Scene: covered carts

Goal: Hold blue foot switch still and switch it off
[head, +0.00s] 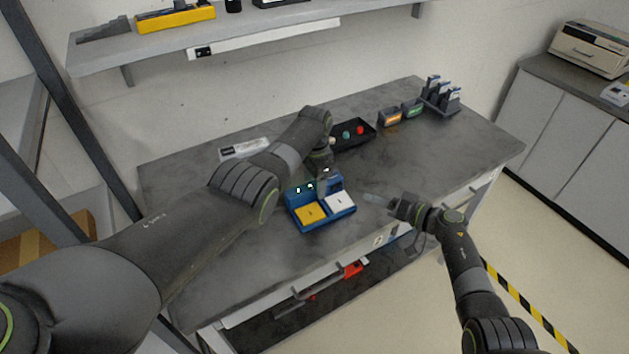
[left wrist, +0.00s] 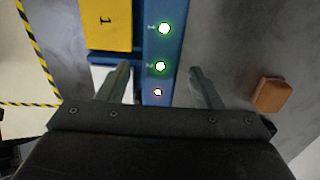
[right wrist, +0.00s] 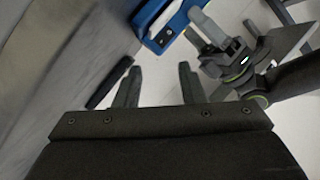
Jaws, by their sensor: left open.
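The blue foot switch (head: 320,222) lies on the grey bench, with a yellow pedal (head: 310,212) and a white pedal (head: 340,204). In the left wrist view its blue strip (left wrist: 164,50) carries two lit green lamps and a small pale orange-rimmed one. My left gripper (head: 324,183) is at the back of the switch, open, its fingers either side of the strip; contact cannot be told. My right gripper (head: 372,198) is just right of the switch, fingers apart and empty. The right wrist view shows the switch's blue side (right wrist: 165,28) with a dark panel.
A black tray (head: 352,136) with small coloured pieces stands behind, near labelled bins (head: 390,117) and a dark rack (head: 440,98). An orange-brown block (left wrist: 272,95) lies beside my left gripper. The bench's front edge is close to the switch. The bench right of my right gripper is clear.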

